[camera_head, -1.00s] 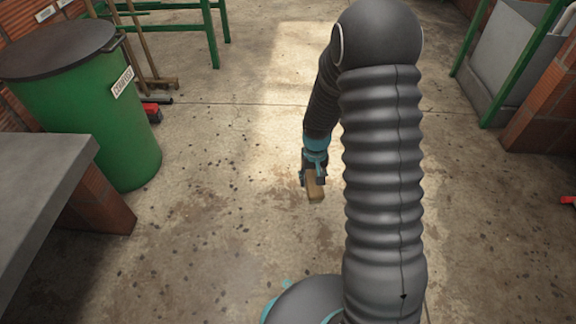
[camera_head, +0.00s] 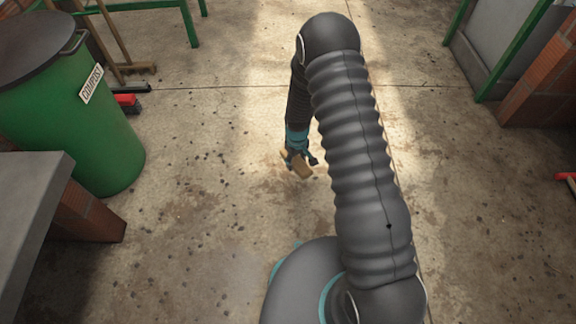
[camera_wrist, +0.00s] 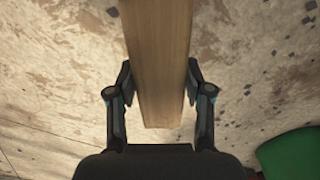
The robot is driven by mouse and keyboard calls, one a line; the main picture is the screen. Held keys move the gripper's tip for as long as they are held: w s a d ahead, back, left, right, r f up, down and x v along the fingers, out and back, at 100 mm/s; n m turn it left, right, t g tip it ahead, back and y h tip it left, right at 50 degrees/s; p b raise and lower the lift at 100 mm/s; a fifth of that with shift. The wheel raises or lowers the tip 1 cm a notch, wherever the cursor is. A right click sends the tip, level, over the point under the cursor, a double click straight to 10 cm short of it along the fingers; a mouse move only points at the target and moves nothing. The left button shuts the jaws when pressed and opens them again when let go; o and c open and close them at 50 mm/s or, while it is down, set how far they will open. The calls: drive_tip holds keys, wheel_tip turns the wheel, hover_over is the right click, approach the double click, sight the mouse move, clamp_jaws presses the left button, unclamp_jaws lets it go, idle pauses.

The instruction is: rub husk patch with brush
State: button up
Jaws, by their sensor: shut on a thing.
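My gripper (camera_head: 298,158) is shut on a wooden brush (camera_head: 301,170), seen low over the concrete floor in the middle of the head view. In the wrist view the brush's wooden back or handle (camera_wrist: 160,60) runs between the two fingers of my gripper (camera_wrist: 160,88) and out of the top of the picture. Its bristles do not show. The floor (camera_head: 215,230) has many dark specks and brownish stains. I cannot tell which stain is the husk patch, or whether the brush touches the floor.
A green compost bin (camera_head: 75,120) with a dark lid stands at the left, behind a grey counter (camera_head: 30,195) on brick. Brooms (camera_head: 125,65) lean behind it. A brick pier (camera_head: 545,85) and green frame stand at the right. Floor around my gripper is clear.

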drive_tip(key=n, duration=0.2)
hover_over(287, 185)
wheel_tip(287, 185, down, 5)
drive_tip(key=shift+w+d+f+b, duration=0.1)
drive_tip(key=shift+f+b, duration=0.7)
drive_tip(key=shift+f, duration=1.1)
drive_tip(key=shift+d+f+b, duration=0.1)
drive_tip(key=shift+f+b, duration=0.7)
drive_tip(key=shift+f, duration=1.1)
drive_tip(key=shift+a+f+p, duration=0.1)
drive_tip(key=shift+a+p, duration=0.25)
drive_tip(key=shift+a, duration=1.5)
drive_tip(key=shift+c, duration=0.5)
drive_tip(key=shift+a+r+p, duration=0.25)
drive_tip(key=shift+p, duration=0.15)
drive_tip(key=shift+d+f+b, duration=0.15)
drive_tip(key=shift+d+b, duration=0.05)
drive_tip(key=shift+d, duration=0.8)
drive_tip(key=shift+d+f+b, duration=0.15)
drive_tip(key=shift+d+b, duration=0.05)
drive_tip(key=shift+d, duration=0.75)
drive_tip(key=shift+w+d+r+p, duration=0.15)
drive_tip(key=shift+r+p, duration=0.3)
drive_tip(key=shift+r, duration=0.8)
drive_tip(key=shift+r+p, duration=1.35)
drive_tip(key=shift+r, duration=1.5)
